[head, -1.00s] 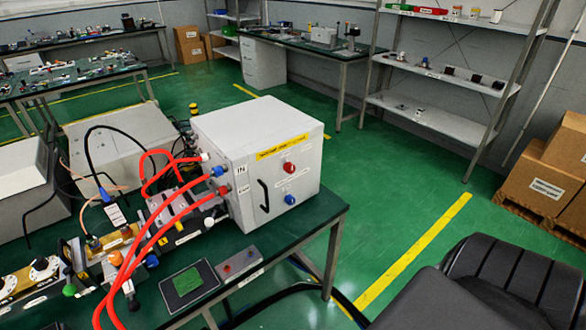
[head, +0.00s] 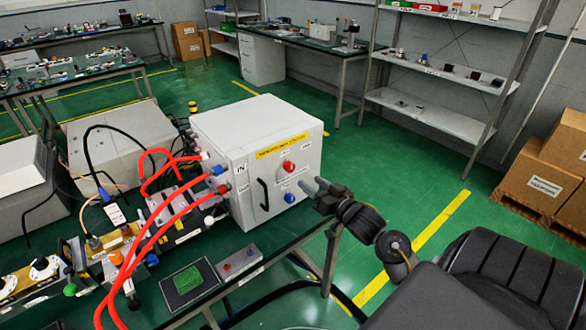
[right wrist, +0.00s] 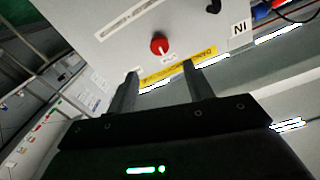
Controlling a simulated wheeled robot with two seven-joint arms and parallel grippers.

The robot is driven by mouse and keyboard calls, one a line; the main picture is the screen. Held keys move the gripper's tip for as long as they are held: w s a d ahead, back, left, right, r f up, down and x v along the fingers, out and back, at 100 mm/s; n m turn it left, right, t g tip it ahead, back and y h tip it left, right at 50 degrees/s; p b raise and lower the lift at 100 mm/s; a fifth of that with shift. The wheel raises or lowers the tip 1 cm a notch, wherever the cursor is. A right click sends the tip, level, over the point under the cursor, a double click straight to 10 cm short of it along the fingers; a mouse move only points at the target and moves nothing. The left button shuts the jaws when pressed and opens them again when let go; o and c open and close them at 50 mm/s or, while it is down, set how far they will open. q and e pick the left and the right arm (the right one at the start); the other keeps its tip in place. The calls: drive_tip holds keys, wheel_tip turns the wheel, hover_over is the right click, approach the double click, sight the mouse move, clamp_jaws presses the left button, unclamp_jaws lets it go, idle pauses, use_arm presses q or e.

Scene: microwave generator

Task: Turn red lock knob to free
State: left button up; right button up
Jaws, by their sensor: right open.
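The red lock knob (head: 289,167) sits on the front of the white box (head: 228,140), below a yellow label. A blue knob (head: 290,198) is below it, and a black handle is to its left. My right gripper (head: 314,185) is open and empty, just right of the box front, near the height between the two knobs. In the right wrist view the red knob (right wrist: 159,44) lies beyond and between the two open fingers (right wrist: 160,80), apart from them. The left gripper is not in view.
The box stands on a green bench (head: 286,238) with red hoses (head: 150,240) at its left. A small grey button box (head: 240,262) and a green pad (head: 188,279) lie in front. The floor right of the bench is clear as far as the shelf rack (head: 440,120).

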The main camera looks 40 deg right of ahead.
sight(292, 168)
drive_tip(key=w+p, duration=0.2)
drive_tip(key=w, duration=0.8)
drive_tip(key=shift+d, duration=0.1)
drive_tip(key=c, duration=1)
